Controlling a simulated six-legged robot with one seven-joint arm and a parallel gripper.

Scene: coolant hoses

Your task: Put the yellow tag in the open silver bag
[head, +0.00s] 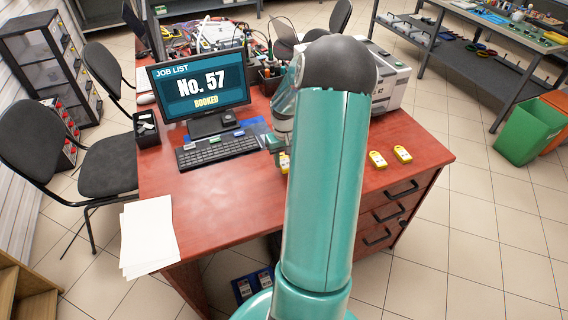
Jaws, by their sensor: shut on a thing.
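My gripper (280,157) is low over the red desk, just right of the keyboard, and partly hidden by my own teal arm. It is shut on a yellow tag (284,163), of which only a small part shows beside the arm. I cannot tell whether this tag touches the desk. I cannot make out an open silver bag; my arm covers part of the desk.
The desk (230,210) is clear in front of the keyboard (217,150). A monitor (200,88) reading "No. 57 BOOKED" stands behind it. White papers (148,235) lie at the left front corner. A light grey machine (393,80) stands at the back right.

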